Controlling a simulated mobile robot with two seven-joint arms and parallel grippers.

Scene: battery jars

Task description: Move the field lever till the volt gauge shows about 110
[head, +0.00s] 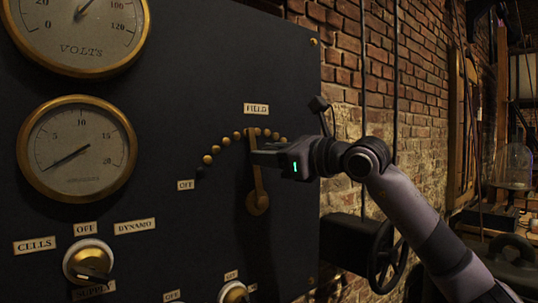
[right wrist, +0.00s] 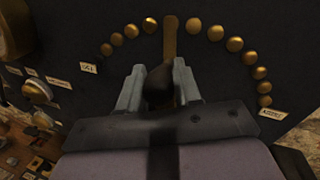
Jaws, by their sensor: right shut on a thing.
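The volt gauge (head: 85,48) is brass-rimmed and cut off by the top left of the head view. Its needle points up and right, but its tip is out of frame, so I cannot read the value. The brass field lever (head: 257,182) stands nearly upright under the FIELD label (head: 257,108), its upper end by the contact studs. My right gripper (head: 262,155) is at the lever's handle. In the right wrist view its two fingers flank the dark handle knob (right wrist: 159,86), shut on it; the lever's brass tip (right wrist: 170,38) lies between studs of the arc. My left gripper is not in view.
A second gauge (head: 78,190) with a 0 to 20 scale sits below the volt gauge. A supply knob (head: 88,262) and another knob (head: 233,293) are lower on the dark panel. A black handwheel (head: 388,257) stands right of the panel, near my right arm.

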